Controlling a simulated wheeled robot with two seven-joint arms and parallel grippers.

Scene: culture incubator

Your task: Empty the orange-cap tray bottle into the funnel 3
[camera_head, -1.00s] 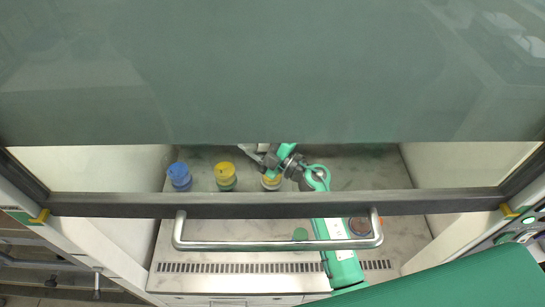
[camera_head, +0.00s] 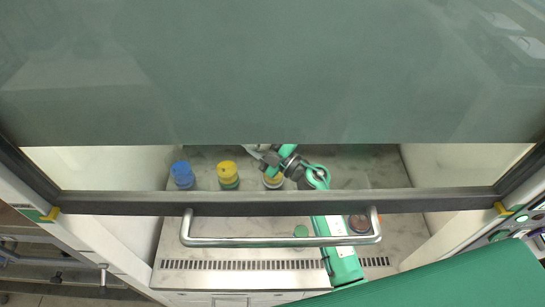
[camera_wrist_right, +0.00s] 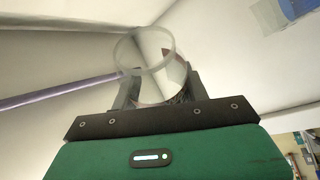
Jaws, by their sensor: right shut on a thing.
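In the right wrist view, my right gripper (camera_wrist_right: 157,95) is shut on a clear, uncapped round vessel (camera_wrist_right: 146,52). Its open rim shows above the fingers; a small brownish patch shows low in it, and I cannot tell what it is. In the head view, my right arm reaches in under the sash, and the gripper end (camera_head: 252,150) is mostly hidden behind the sash edge. A funnel cannot be made out. A round reddish-brown piece (camera_head: 359,223) lies on the bench front at the right, seen past the handle. My left gripper is not in view.
A blue-capped bottle (camera_head: 183,176) and a yellow-capped bottle (camera_head: 228,174) stand at the left. A green disc (camera_head: 301,231) lies near the front. The sash handle (camera_head: 280,241) crosses in front. A purple rod (camera_wrist_right: 60,92) shows in the wrist view.

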